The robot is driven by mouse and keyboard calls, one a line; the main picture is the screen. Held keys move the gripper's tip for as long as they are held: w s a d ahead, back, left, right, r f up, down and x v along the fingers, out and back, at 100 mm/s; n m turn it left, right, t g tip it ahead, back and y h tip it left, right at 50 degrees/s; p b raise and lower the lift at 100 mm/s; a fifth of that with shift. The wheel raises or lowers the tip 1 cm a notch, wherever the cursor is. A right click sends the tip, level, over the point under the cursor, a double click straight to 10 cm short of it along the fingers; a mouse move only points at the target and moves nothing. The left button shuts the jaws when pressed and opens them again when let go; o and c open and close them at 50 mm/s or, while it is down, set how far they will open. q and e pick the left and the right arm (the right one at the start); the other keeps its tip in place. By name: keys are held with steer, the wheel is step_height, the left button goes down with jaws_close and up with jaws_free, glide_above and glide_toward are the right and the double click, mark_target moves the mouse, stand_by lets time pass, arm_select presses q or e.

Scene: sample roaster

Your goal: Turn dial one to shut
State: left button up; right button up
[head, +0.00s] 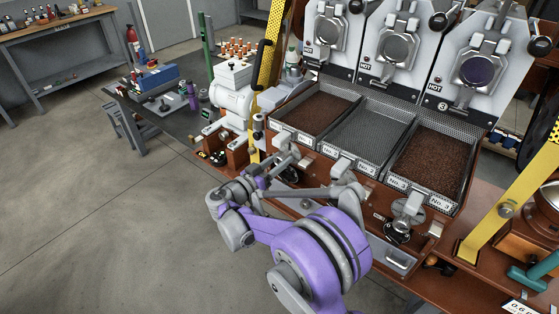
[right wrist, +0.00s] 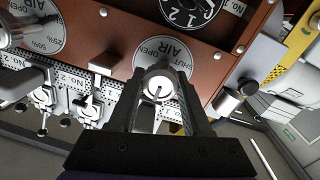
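My right gripper (head: 268,172) is at the roaster's front, below the tray marked No. 1 (head: 303,112). In the right wrist view, my right gripper (right wrist: 160,98) has its two fingers apart, one on each side of a round metal knob, dial one (right wrist: 160,88). I cannot tell whether the fingers touch the knob. Behind it is a round white plate lettered AIR, OPEN and SHUT, upside down and partly covered by the knob and fingers. A short dark mark shows on the knob face; its setting is not clear. My left gripper is not in view.
A neighbouring air dial plate (right wrist: 38,28) with 25% and 50% marks and a black numbered dial (right wrist: 190,8) are close by. A metal cylinder (right wrist: 228,100) sticks out to the right. Tray No. 3 (head: 462,185) and a yellow post (head: 500,212) stand right. Open floor lies left.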

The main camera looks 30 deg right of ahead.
jaws_close()
steer(key=shift+n, duration=0.3)
steer(key=n+b, duration=0.2)
steer(key=n, duration=0.2)
steer(key=shift+f+n, duration=0.1)
steer(key=shift+n, duration=0.3)
steer(key=n+b, duration=0.1)
steer(key=n, duration=0.4)
steer(key=shift+w+n+t, duration=0.1)
steer(key=shift+n+t, duration=0.2)
steer(key=n+b, duration=0.2)
steer(key=n, duration=0.4)
steer(key=shift+f+n+t, duration=0.1)
steer(key=shift+n+t, duration=0.2)
steer(key=shift+n, duration=0.1)
steer(key=n, duration=0.3)
steer(key=shift+n, duration=0.4)
steer(key=shift+n+t+b, duration=0.3)
steer(key=shift+n+b, duration=0.2)
steer(key=shift+n, duration=1.2)
